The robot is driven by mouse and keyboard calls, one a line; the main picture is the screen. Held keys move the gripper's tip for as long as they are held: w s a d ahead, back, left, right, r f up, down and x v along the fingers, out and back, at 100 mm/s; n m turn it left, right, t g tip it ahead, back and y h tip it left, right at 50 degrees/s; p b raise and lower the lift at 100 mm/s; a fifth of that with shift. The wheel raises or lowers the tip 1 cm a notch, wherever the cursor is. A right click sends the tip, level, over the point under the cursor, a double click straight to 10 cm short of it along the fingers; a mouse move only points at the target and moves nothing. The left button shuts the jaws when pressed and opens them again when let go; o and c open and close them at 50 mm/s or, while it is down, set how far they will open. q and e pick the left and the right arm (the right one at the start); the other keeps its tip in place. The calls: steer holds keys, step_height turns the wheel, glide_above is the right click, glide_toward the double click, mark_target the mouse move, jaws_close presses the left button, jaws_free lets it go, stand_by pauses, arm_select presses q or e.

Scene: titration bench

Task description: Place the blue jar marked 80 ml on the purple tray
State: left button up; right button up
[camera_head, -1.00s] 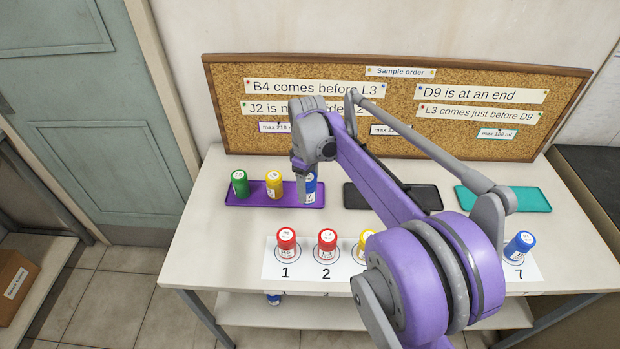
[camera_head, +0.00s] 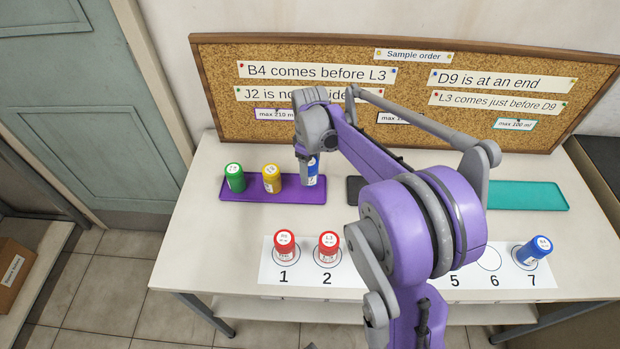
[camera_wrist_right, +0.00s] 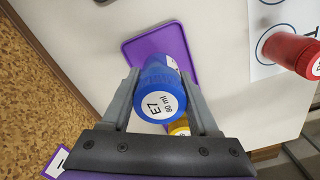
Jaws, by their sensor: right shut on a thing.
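The blue jar (camera_head: 312,170), labelled E7 80 ml, is in my right gripper (camera_head: 307,168). In the right wrist view its blue lid (camera_wrist_right: 160,90) sits between the two fingers, which press on it from both sides. The jar is upright at the right end of the purple tray (camera_head: 290,193). I cannot tell whether its base touches the tray. A green jar (camera_head: 235,178) and a yellow jar (camera_head: 271,179) stand on the tray's left half. My left gripper is not in view.
Two red jars (camera_head: 285,245) (camera_head: 328,248) stand on spots 1 and 2 of a numbered white strip; another blue jar (camera_head: 533,250) is on spot 7. A teal tray (camera_head: 525,195) is right; a dark tray (camera_head: 353,190) is mostly hidden by my arm. A corkboard (camera_head: 215,70) stands behind.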

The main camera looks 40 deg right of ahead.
mark_target(310, 178)
steer(key=shift+f, duration=1.85)
steer(key=shift+f, duration=0.2)
steer(key=o, duration=1.4)
steer(key=shift+o, duration=0.2)
steer(key=shift+r, duration=0.15)
step_height(310, 178, up, 12)
steer(key=shift+r+p, duration=0.1)
steer(key=shift+p, duration=0.25)
